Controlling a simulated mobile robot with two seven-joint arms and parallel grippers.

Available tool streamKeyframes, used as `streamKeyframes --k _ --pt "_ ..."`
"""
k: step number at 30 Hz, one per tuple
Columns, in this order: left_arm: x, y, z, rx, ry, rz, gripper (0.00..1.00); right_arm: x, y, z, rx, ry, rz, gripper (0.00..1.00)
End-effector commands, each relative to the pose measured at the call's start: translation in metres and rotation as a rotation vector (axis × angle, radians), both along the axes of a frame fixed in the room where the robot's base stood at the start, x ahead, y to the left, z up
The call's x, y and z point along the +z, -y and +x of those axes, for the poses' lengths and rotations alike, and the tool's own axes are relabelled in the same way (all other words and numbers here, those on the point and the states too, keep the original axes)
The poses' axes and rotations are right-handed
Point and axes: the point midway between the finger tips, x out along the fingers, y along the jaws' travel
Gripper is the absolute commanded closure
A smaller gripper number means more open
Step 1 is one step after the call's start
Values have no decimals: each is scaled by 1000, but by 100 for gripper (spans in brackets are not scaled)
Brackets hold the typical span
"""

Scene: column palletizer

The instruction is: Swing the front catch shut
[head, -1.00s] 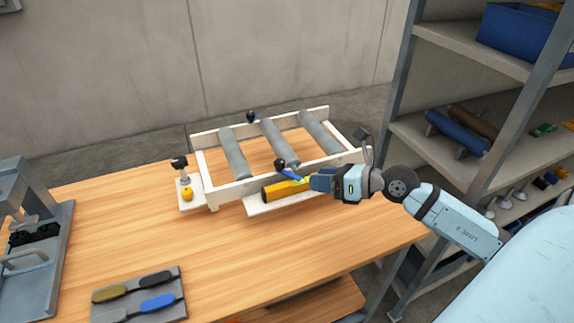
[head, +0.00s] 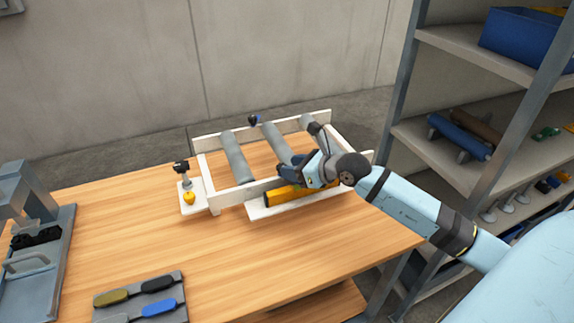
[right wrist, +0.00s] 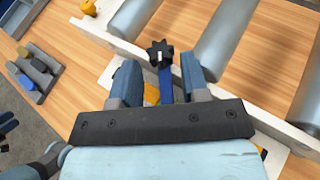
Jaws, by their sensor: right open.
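The front catch is a blue lever (right wrist: 166,86) with a black star-shaped knob (right wrist: 160,54) at the front rail of the white roller frame (head: 232,196). In the right wrist view the lever stands between the two fingers of my right gripper (right wrist: 163,80), which is open around it. I cannot tell whether either finger touches it. In the head view my right gripper (head: 310,172) is at the front rail and hides the catch. A yellow block (head: 284,196) lies along the front rail, partly covered by the gripper. Parts that look like my left arm show at the wrist view's lower left.
Grey rollers (head: 236,156) lie across the frame. Another black knob (head: 254,120) is at the back rail. A post with a black top (head: 182,168) and a yellow knob (head: 189,198) stand at left. A tool tray (head: 140,300) lies in front; shelves (head: 440,150) stand right.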

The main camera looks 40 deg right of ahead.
Motion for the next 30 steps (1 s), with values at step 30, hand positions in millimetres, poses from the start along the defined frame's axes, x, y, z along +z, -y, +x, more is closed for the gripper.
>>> streamKeyframes --k 30 --pt "-9 0 0 -1 -1 0 57 -12 -7 20 29 1 -3 93"
